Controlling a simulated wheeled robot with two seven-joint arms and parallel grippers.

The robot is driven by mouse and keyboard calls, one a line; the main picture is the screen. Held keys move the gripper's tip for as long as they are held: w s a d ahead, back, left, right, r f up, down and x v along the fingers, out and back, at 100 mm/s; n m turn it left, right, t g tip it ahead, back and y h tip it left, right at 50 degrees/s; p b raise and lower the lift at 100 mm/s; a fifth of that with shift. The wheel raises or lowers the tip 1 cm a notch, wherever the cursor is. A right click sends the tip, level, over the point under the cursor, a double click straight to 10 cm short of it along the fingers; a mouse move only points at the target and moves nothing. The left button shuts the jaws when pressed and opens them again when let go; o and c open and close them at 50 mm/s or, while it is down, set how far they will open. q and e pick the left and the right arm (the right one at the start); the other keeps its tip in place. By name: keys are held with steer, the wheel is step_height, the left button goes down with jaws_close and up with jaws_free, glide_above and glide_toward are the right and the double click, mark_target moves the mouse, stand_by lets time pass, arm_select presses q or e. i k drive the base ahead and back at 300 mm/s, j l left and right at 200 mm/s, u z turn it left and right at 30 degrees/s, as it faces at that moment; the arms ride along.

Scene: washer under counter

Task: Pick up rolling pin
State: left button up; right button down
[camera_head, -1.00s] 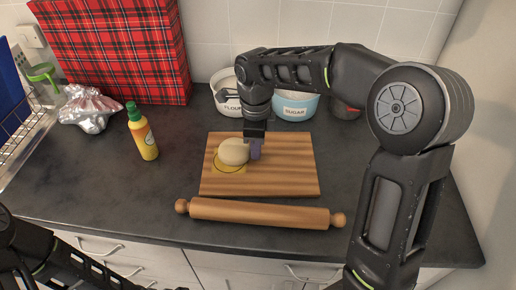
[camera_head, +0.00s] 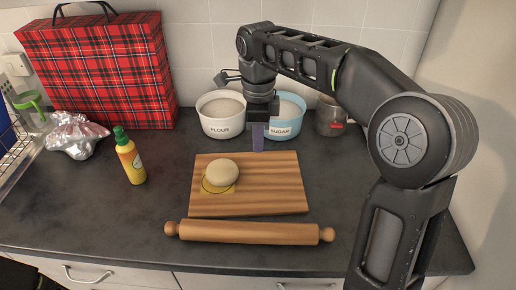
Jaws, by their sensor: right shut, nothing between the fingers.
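The wooden rolling pin (camera_head: 250,232) lies flat on the dark counter along its front edge, just in front of the cutting board. Its handles point left and right, and nothing touches it from above. My right gripper (camera_head: 258,144) points down over the back edge of the board, behind the rolling pin and apart from it. Its fingers are shut and empty. My left gripper is not in view.
The cutting board (camera_head: 270,185) bears a ball of dough (camera_head: 222,172) on a yellow patch. A flour bowl (camera_head: 221,116), a sugar bowl (camera_head: 287,117) and a jar (camera_head: 329,117) stand behind. A yellow bottle (camera_head: 130,158), foil bundle (camera_head: 75,136) and plaid bag (camera_head: 100,75) are left.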

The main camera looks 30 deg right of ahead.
mark_target(189, 230)
steer(key=k+j, duration=0.7)
steer(key=k, duration=0.2)
